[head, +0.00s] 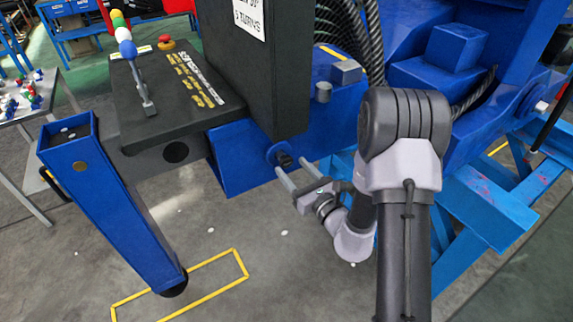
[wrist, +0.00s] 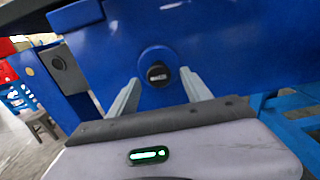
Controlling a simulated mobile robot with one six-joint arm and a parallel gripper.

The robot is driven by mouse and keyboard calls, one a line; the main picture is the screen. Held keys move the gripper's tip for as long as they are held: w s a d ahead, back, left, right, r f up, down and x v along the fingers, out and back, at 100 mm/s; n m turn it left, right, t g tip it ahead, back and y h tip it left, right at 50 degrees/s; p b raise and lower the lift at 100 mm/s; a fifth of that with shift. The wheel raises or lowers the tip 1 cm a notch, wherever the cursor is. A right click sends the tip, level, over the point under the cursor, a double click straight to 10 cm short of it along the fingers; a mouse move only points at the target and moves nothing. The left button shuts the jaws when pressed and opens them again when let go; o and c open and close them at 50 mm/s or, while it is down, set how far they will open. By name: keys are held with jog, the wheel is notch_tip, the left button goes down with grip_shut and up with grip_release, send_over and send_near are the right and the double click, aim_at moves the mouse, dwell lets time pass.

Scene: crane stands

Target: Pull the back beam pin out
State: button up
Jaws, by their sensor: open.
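The back beam pin shows as a dark round end (wrist: 158,74) in a blue round boss on the blue beam (wrist: 215,45), in the wrist view. In the head view the pin (head: 284,160) sits on the side of the blue beam (head: 235,160), below the black panel. My gripper (wrist: 160,88) is open, with one finger on each side of the pin in the wrist view. In the head view my gripper (head: 293,170) reaches up-left, its fingertips close to the boss. I cannot tell whether the fingers touch the pin.
A black control box with a lever (head: 140,85) and a red button (head: 166,43) stands at the upper left. A blue leg (head: 115,205) stands in front of it. Blue crane frames (head: 490,200) crowd the right. The grey floor (head: 240,225) below my gripper is clear.

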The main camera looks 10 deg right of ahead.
aim_at(288, 164)
jog(key=shift+x, duration=1.95)
jog(key=shift+a, duration=0.1)
grip_shut()
jog(key=shift+s, duration=0.1)
